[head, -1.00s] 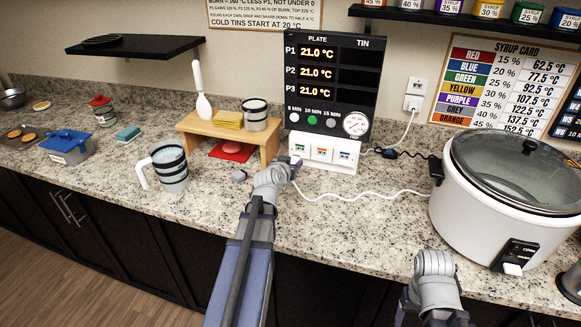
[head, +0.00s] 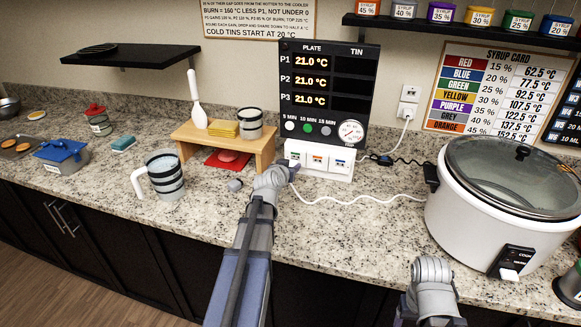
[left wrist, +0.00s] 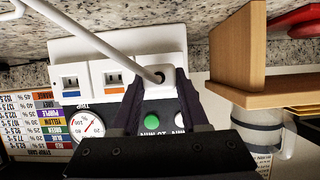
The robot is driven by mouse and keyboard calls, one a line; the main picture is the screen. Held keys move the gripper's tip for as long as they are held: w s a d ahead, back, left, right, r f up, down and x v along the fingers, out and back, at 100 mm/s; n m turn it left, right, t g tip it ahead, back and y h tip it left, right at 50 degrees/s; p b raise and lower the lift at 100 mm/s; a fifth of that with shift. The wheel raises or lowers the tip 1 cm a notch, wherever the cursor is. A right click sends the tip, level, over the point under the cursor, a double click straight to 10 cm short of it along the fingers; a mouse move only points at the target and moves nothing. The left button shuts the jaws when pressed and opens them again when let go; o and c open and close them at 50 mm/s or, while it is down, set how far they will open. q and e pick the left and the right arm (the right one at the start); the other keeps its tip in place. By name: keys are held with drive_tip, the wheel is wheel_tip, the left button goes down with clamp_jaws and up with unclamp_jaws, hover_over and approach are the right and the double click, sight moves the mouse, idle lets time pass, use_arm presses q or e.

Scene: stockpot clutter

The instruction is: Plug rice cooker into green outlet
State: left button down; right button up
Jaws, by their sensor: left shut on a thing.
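The white rice cooker (head: 475,225) with a glass lid stands at the right of the counter. Its white cord (head: 365,199) runs left along the counter to my left gripper (head: 294,168). In the left wrist view, my left gripper (left wrist: 158,90) is shut on the white plug (left wrist: 160,77). The green outlet (head: 294,156) is the leftmost on the white outlet box (head: 341,176). The gripper is right in front of that outlet, and the plug hides it in the left wrist view. I cannot tell whether the plug touches it. My right gripper is out of view.
The wooden stand (head: 265,146) is close to the left of the outlet box. A black cord (head: 385,159) lies right of the box. The front middle counter is clear.

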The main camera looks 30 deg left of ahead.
use_arm(q)
drive_tip(key=shift+w+a, duration=0.25)
drive_tip(key=shift+w, duration=0.8)
idle(0.7)
drive_tip(key=shift+c, duration=1.7)
unclamp_jaws()
drive_tip(key=shift+s, duration=0.15)
drive_tip(key=p+v, duration=0.3)
drive_tip(key=v, duration=0.4)
drive_tip(key=shift+s+r, duration=0.15)
drive_tip(key=shift+s, duration=0.1)
drive_tip(key=shift+d, duration=0.15)
